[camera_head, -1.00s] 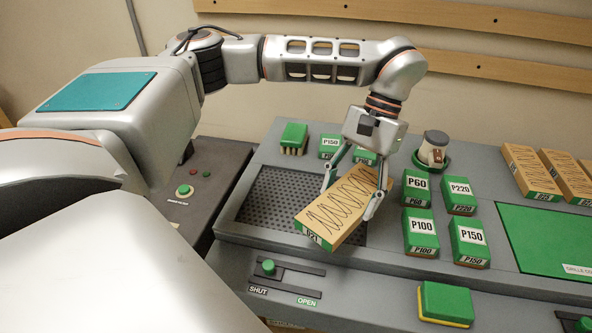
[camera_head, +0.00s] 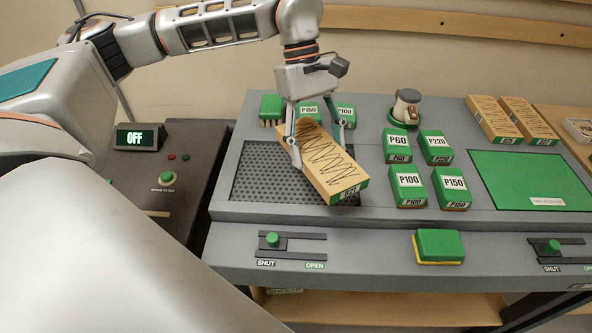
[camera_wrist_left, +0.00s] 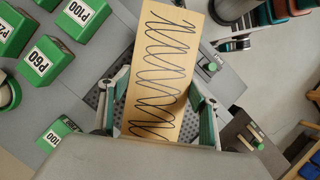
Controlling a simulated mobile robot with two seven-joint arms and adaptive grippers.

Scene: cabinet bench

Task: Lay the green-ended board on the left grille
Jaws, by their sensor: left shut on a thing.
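The green-ended board (camera_head: 322,165) is tan with a dark looping scribble, and its green end is at the lower right in the head view. My left gripper (camera_head: 318,143) is shut on the board across its width. The board is held tilted above the right part of the left grille (camera_head: 265,178), a dark perforated plate. The wrist view shows the board (camera_wrist_left: 165,65) between the two fingers of my left gripper (camera_wrist_left: 160,105). A piece of the grille shows beside the board there. I cannot tell the exact gap between board and grille. My right gripper is not in view.
Green blocks labelled P60 (camera_head: 397,142), P100 (camera_head: 407,183) and P150 (camera_head: 452,185) stand right of the grille. A green brush (camera_head: 271,108) stands behind it. Two more scribbled boards (camera_head: 497,118) lie at the back right. A slider (camera_head: 272,240) is in front.

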